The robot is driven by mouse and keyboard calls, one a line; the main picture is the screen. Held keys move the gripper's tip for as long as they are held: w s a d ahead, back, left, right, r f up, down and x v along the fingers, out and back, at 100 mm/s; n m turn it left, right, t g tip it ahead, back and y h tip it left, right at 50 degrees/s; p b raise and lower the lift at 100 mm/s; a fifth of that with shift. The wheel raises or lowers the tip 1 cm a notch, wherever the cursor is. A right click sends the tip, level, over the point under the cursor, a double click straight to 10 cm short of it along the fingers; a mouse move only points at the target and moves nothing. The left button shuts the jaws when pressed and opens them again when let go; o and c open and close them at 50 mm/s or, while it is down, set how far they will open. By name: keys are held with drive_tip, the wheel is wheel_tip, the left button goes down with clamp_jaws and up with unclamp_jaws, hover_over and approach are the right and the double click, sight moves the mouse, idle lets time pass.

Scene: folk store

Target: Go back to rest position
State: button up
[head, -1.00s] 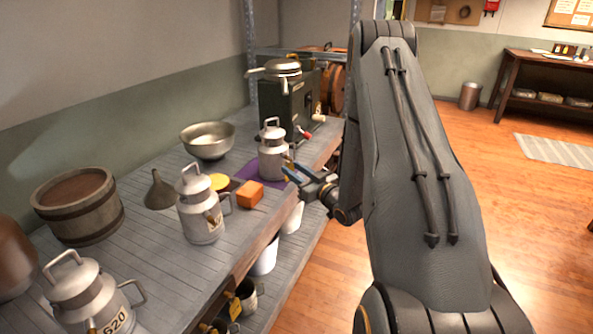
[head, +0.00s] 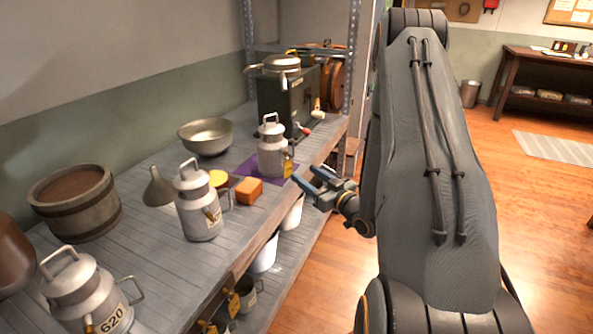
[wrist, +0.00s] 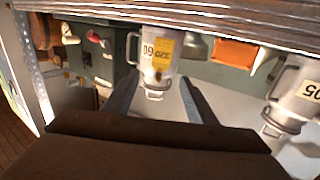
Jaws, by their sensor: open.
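My gripper (head: 312,184) is open and empty. In the head view it is at the shelf's front edge, in front of and a little apart from a grey milk can (head: 272,155) with a yellow tag. That can stands upright on a purple mat (head: 258,174). In the wrist view the same can (wrist: 157,55), with a label and yellow tag, appears beyond my two fingers (wrist: 160,98), and nothing is held between them.
The wooden shelf (head: 130,270) also holds more milk cans (head: 199,205), an orange block (head: 249,190), a metal bowl (head: 206,137), a funnel (head: 158,188), a barrel (head: 75,203) and a green machine (head: 285,92). Open floor (head: 535,215) lies to the right.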

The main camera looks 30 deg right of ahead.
drive_tip(key=a+r+g+h, duration=0.1)
drive_tip(key=a+g+h, duration=0.2)
drive_tip(key=a+g, duration=0.35)
drive_tip(key=s+a+r+g, duration=0.2)
drive_tip(key=s+a+g, duration=0.1)
drive_tip(key=s, duration=0.6)
drive_tip(key=s+a+r+m+g+p, duration=0.1)
drive_tip(key=s+a+g, duration=0.3)
drive_tip(key=s, duration=0.5)
drive_tip(key=s+a+r+m+g, duration=0.1)
drive_tip(key=s+a+r+g, duration=0.3)
drive_tip(key=s+a, duration=0.3)
drive_tip(key=shift+s, duration=1.15)
drive_tip(key=shift+r, duration=0.1)
